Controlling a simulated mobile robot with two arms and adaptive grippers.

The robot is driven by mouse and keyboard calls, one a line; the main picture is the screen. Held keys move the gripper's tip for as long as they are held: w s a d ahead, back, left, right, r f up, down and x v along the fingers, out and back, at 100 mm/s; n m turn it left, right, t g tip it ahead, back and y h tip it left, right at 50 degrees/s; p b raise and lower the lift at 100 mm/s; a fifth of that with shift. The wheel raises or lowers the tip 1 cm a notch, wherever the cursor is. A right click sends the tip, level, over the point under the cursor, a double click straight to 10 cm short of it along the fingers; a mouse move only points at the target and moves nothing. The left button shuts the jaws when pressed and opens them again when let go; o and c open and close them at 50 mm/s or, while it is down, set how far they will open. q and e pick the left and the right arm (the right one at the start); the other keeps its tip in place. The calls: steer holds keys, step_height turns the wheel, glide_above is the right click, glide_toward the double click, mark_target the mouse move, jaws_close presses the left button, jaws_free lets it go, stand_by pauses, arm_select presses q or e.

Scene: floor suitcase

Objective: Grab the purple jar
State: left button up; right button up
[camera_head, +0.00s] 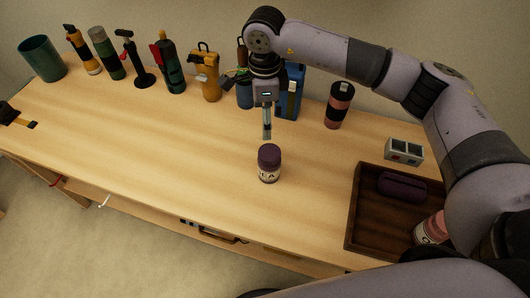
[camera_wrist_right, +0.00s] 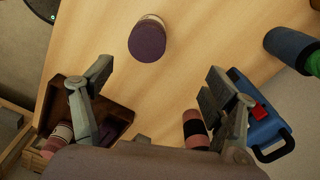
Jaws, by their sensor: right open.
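My right gripper (camera_head: 267,136) points down just behind and above the jar in the head view. In the right wrist view its two fingers (camera_wrist_right: 158,85) are spread wide with nothing between them. My left gripper is not in view.
A dark wooden tray (camera_head: 352,218) at the right holds a purple case (camera_head: 402,185) and a pink jar (camera_head: 431,228). A grey block (camera_head: 404,151) and a pink-black tumbler (camera_head: 339,105) stand behind. Several bottles and tools line the back.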

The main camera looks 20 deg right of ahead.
mark_target(270, 152)
steer(key=s+f, duration=0.1)
steer(key=s+f+p, duration=0.1)
steer(key=shift+f, duration=0.4)
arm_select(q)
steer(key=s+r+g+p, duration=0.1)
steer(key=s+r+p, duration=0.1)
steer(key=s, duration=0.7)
arm_select(e)
step_height(270, 152, down, 4)
steer(key=shift+r, duration=0.1)
steer(key=f, duration=0.3)
steer(key=shift+w+f, duration=0.1)
steer(key=shift+w, duration=0.25)
steer(key=shift+f, duration=0.5)
steer(key=shift+s+d+f+p, duration=0.1)
steer(key=shift+s+f+p, duration=0.15)
steer(key=shift+p, duration=0.25)
steer(key=f, duration=0.1)
steer(key=f+p, duration=0.2)
steer(key=shift+s+d+f, duration=0.25)
steer(key=shift+f, duration=0.6)
steer(key=shift+c, duration=0.5)
steer(key=c, duration=1.3)
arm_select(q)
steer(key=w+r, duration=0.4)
arm_select(e)
steer(key=shift+c, duration=0.5)
steer(key=shift+r, duration=0.1)
